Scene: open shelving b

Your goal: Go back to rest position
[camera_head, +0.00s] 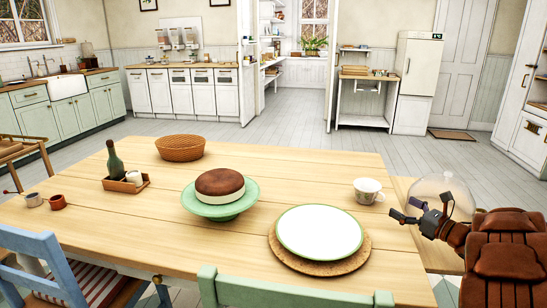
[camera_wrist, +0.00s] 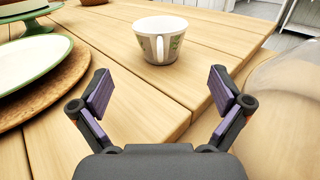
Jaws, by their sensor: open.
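My gripper (camera_head: 416,210) is at the right side of the wooden table in the head view, over the table's right edge. In the wrist view my gripper (camera_wrist: 160,92) has its two fingers spread wide with nothing between them. A white patterned cup (camera_head: 368,190) stands upright on the table, a little left of and beyond my gripper. In the wrist view the cup (camera_wrist: 160,40) stands ahead of the fingers, apart from them, its handle facing me.
A plate (camera_head: 319,231) on a cork mat (camera_head: 281,257), a cake (camera_head: 220,184) on a green stand (camera_head: 222,209), a basket (camera_head: 180,149) and a bottle caddy (camera_head: 126,185) occupy the table (camera_head: 290,160). A clear glass dome (camera_head: 447,186) is just behind my gripper. Chairs (camera_head: 298,294) line the front.

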